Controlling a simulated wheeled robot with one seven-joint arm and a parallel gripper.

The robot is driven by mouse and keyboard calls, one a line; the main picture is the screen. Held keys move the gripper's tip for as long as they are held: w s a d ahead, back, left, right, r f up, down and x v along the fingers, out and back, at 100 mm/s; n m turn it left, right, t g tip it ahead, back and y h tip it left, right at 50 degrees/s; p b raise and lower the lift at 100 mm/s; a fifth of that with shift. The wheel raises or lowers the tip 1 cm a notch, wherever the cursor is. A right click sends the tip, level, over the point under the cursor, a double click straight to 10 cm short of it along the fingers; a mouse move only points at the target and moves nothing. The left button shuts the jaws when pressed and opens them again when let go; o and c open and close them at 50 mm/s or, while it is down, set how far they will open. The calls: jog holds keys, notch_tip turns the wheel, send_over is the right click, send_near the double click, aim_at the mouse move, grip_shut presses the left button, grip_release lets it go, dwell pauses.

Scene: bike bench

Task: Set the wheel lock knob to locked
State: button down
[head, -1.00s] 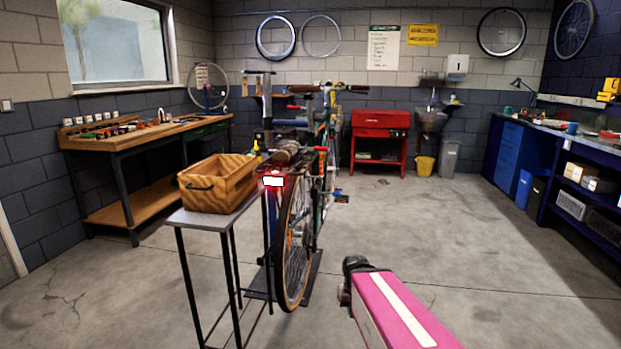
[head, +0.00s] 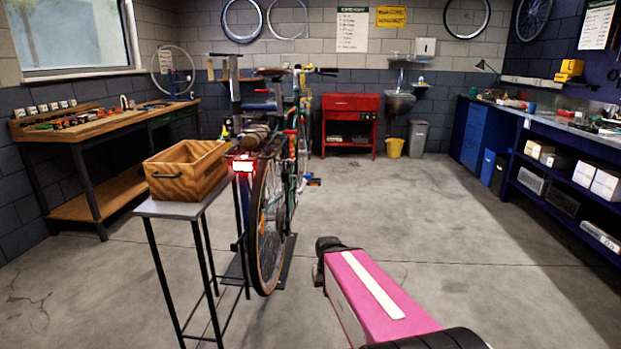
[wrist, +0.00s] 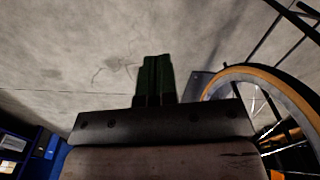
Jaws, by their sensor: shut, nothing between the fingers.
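The bike (head: 265,225) stands upright left of centre in the head view, its rear wheel towards me and a lit red tail light (head: 243,165) above it. I cannot make out the wheel lock knob in either view. In the wrist view my gripper (wrist: 154,62) is shut and empty, its dark green fingers together against the floor. The bike's wheel (wrist: 231,72) shows to the right of the fingers, apart from them. In the head view my pink arm is right of the bike, and the gripper's fingers cannot be made out there.
A wooden box (head: 188,170) sits on a narrow grey stand (head: 160,210) left of the rear wheel. A wooden workbench (head: 95,132) is at the left, a red cabinet (head: 350,103) at the back, blue shelving (head: 530,185) at the right. The floor (head: 410,200) right of the bike is clear.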

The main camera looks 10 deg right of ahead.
jog(key=c, duration=1.3)
grip_release()
jog(key=shift+w, duration=0.15)
jog(key=o, duration=0.4)
jog(key=w+n+y, duration=0.1)
jog(key=w, duration=0.1)
jog(key=w+r+y, duration=0.1)
jog(key=w, duration=0.2)
jog(key=w+a+r+n+y, duration=0.1)
jog(key=w, duration=0.1)
jog(key=shift+w+a+n+y, duration=0.1)
jog(key=shift+w+n+y, duration=0.05)
jog(key=shift+n+y, duration=0.2)
jog(key=n+t+y, duration=0.5)
jog(key=n+y, duration=0.9)
send_near(308, 177)
jog(key=x, duration=0.6)
jog(key=w+x, duration=0.1)
jog(key=x, duration=0.3)
jog(key=shift+w+f, duration=0.1)
jog(key=shift+f, duration=0.15)
